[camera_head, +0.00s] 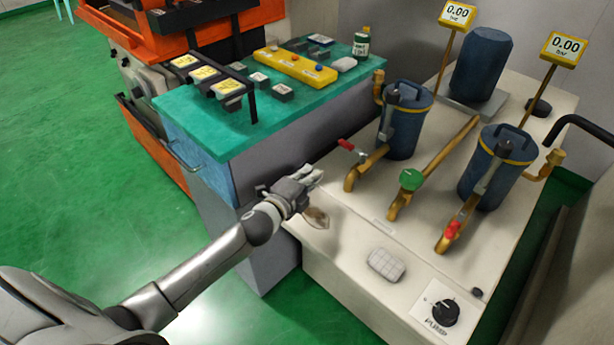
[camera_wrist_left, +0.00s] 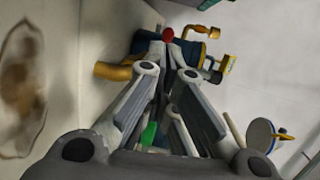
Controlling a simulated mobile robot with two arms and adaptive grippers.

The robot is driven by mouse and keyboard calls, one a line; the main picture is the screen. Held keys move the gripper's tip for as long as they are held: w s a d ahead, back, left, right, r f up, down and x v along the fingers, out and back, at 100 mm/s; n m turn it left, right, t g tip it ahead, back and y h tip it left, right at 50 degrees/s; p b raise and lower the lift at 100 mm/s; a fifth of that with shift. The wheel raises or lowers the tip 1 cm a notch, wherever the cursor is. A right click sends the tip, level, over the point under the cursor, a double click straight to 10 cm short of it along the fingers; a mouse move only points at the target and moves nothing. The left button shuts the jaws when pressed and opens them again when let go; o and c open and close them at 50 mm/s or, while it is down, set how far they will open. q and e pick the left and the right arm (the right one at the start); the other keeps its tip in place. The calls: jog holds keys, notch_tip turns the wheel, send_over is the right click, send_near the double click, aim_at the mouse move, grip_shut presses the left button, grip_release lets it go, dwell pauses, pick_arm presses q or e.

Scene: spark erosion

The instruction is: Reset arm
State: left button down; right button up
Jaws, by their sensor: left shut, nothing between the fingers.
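My left gripper (camera_head: 309,177) reaches in from the lower left in the head view. It is over the left edge of the white bench, near the corner of the green-topped cabinet. In the left wrist view its fingers (camera_wrist_left: 168,75) are shut with nothing between them. A brown stain (camera_head: 316,217) lies on the bench just below the gripper; it also shows at the left of the wrist view (camera_wrist_left: 20,85). My right gripper shows in neither view.
The white bench (camera_head: 345,250) carries two blue filter canisters (camera_head: 405,125) (camera_head: 497,170), brass pipes, a red-handled valve (camera_head: 346,145), a green valve (camera_head: 411,179) and a pump knob (camera_head: 445,312). The green-topped cabinet (camera_head: 215,135) holds a yellow button box (camera_head: 295,66). Green floor (camera_head: 70,170) is open at left.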

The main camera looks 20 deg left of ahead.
pick_arm(q)
jog(key=s+d+f+n+g+y, duration=0.15)
jog(key=s+n+g, duration=0.35)
jog(key=s, duration=0.6)
jog(key=s+d+f+n+g, duration=0.1)
jog(key=s+f+n+g, duration=0.2)
jog(key=s+n, duration=0.65)
jog(key=s+d+f+n+g+y, duration=0.1)
jog(key=s+f+n+g, duration=0.25)
jog(key=s, duration=1.05)
notch_tip(320, 180, down, 26)
jog(key=s+g+p, duration=0.1)
jog(key=s+g, duration=0.1)
jog(key=s, duration=0.1)
jog(key=s+a+f+g+p, duration=0.1)
jog(key=s+a+f, duration=0.2)
jog(key=s+f, duration=1)
jog(key=s, duration=0.2)
jog(key=shift+s+m, duration=0.3)
jog(key=shift+m, duration=0.1)
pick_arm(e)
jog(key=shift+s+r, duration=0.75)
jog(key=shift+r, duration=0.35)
